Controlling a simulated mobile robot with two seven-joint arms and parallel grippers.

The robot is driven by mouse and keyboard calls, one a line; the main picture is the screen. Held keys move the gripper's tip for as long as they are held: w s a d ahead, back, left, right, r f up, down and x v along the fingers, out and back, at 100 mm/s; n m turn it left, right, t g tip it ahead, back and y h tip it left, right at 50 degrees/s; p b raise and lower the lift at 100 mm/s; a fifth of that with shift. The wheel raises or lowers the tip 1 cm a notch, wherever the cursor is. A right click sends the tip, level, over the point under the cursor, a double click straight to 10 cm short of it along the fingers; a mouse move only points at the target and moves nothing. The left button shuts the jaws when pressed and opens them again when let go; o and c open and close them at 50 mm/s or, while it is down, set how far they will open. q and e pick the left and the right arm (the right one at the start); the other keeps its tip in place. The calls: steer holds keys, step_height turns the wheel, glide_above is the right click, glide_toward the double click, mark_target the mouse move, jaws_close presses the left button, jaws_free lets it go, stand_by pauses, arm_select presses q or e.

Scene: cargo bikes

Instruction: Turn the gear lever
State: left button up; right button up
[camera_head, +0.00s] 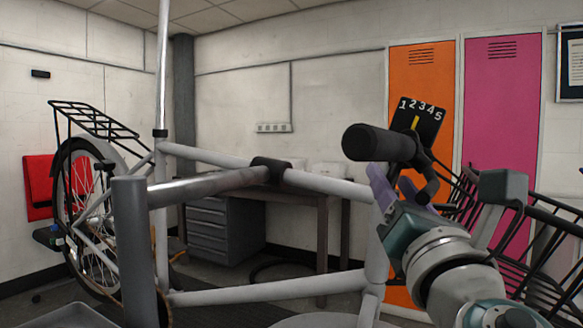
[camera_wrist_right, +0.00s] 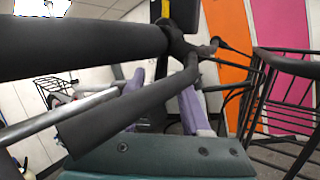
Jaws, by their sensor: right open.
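The gear display (camera_head: 421,118) is a black plate with the numbers 1 to 5. Its yellow pointer (camera_head: 415,123) stands upright below the 2 and 3; I cannot tell which it marks. The gear lever (camera_head: 428,190) is a dark bar below the black handlebar grip (camera_head: 375,143). In the right wrist view the lever (camera_wrist_right: 130,105) slants across in front of my purple fingers, below the grip (camera_wrist_right: 80,45). My right gripper (camera_head: 393,188) is open just below the grip, with its fingers (camera_wrist_right: 163,98) close to the lever; contact is unclear. My left gripper is not in view.
The white bike frame (camera_head: 265,290) is held by a grey stand (camera_head: 130,250) with a black clamp (camera_head: 271,168). A black front rack (camera_head: 540,240) is close to my right arm. A workbench with grey drawers (camera_head: 222,230) and orange and pink lockers (camera_head: 503,100) stand behind.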

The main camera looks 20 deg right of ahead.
steer(key=shift+w+d+r, duration=0.2)
steer(key=shift+w+d, duration=0.05)
steer(key=shift+w, duration=0.3)
jaws_close()
stand_by(1.1)
